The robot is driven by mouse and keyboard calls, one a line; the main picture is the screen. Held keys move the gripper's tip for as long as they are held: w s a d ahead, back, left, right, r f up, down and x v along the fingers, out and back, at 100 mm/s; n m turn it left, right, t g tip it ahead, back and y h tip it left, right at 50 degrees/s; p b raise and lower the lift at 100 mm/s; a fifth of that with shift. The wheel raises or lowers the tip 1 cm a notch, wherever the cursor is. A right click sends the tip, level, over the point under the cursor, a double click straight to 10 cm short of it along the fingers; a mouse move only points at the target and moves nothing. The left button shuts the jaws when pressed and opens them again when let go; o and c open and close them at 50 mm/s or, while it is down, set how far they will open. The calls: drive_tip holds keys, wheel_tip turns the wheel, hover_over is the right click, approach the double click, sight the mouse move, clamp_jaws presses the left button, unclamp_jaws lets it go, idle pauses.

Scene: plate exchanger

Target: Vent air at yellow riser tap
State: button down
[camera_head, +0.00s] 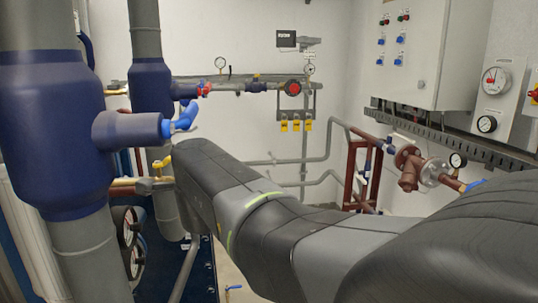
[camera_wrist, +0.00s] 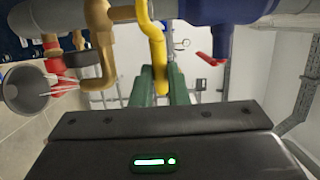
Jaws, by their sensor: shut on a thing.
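The yellow riser tap (camera_wrist: 157,40) shows in the wrist view as a bent yellow lever hanging from a brass fitting (camera_wrist: 122,13). My gripper (camera_wrist: 161,88) has its two green fingers shut on the lower end of this lever, one on each side. In the head view a small part of the yellow tap (camera_head: 162,161) shows beside the left riser pipes. My arm hides the gripper there.
Thick blue-sleeved risers (camera_head: 55,125) stand close on the left. A blue-handled valve (camera_head: 183,118) sits just above the tap. A red lever (camera_wrist: 210,58) hangs right of the gripper. Brown pipework (camera_head: 408,165) and a wall cabinet (camera_head: 430,50) are on the right.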

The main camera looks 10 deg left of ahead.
drive_tip(key=shift+s+m+t+h, duration=0.3)
drive_tip(key=shift+m+h, duration=0.1)
drive_tip(key=shift+h, duration=0.15)
drive_tip(key=shift+s+m+t+h, duration=0.15)
drive_tip(key=shift+m+t+h, duration=0.2)
drive_tip(key=shift+h, duration=0.2)
drive_tip(key=c, duration=1.4)
unclamp_jaws()
drive_tip(key=p+v, duration=0.1)
drive_tip(key=v, duration=0.6)
drive_tip(key=shift+s+d, duration=0.15)
drive_tip(key=shift+s, duration=0.05)
